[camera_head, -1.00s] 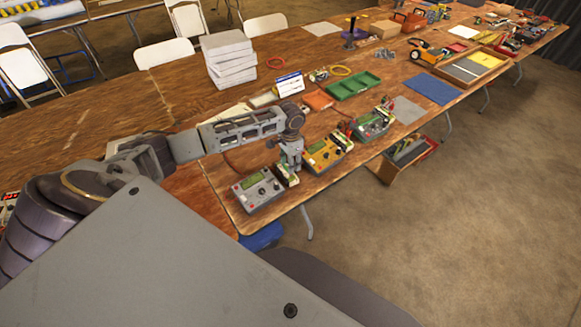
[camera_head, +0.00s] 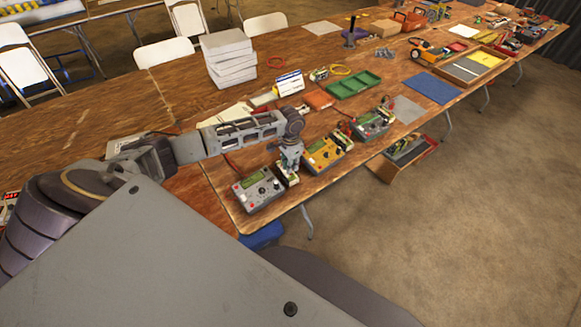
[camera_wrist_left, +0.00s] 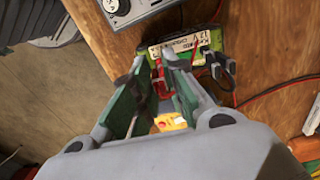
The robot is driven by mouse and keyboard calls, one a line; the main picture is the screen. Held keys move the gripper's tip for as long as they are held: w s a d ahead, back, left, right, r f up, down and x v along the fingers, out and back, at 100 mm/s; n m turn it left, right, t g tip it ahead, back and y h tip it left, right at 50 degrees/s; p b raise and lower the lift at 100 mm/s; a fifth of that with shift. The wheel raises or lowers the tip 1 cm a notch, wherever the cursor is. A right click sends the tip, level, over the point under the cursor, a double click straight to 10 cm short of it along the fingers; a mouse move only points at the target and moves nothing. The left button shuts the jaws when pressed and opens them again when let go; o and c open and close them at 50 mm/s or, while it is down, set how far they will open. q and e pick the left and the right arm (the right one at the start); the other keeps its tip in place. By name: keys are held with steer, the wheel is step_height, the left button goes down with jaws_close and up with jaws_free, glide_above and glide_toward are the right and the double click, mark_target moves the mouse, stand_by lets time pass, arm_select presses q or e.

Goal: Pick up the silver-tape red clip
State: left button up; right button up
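My left gripper (camera_head: 290,168) points down over the near table edge, beside a grey charger (camera_head: 258,190) and above a small green-and-white battery pack (camera_head: 291,179). In the left wrist view, the fingers (camera_wrist_left: 155,62) with green pads are apart. A red clip (camera_wrist_left: 161,84) shows between them, close to the battery pack's labelled side (camera_wrist_left: 186,46). A black clip (camera_wrist_left: 221,62) sits at the pack's right end, outside the fingers. I cannot make out silver tape on the red clip. My right gripper is not in view.
A yellow charger (camera_head: 325,154) and a green-grey charger (camera_head: 372,123) stand farther along the edge. A green tray (camera_head: 352,85), an orange box (camera_head: 319,99) and stacked white boxes (camera_head: 229,60) lie behind. Red cable (camera_wrist_left: 270,92) runs over the wood.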

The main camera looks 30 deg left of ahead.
arm_select(q)
steer(key=shift+r, duration=0.1)
jaws_close()
steer(key=shift+r+b, duration=0.3)
steer(key=shift+r, duration=4.6)
steer(key=shift+p, duration=0.8)
steer(key=shift+a, duration=0.15)
steer(key=s+a+f+p, duration=0.1)
steer(key=s+a+p, duration=0.4)
steer(key=s+a, duration=0.8)
steer(key=shift+s+a+f, duration=0.2)
steer(key=shift+s, duration=1.95)
steer(key=shift+f, duration=0.3)
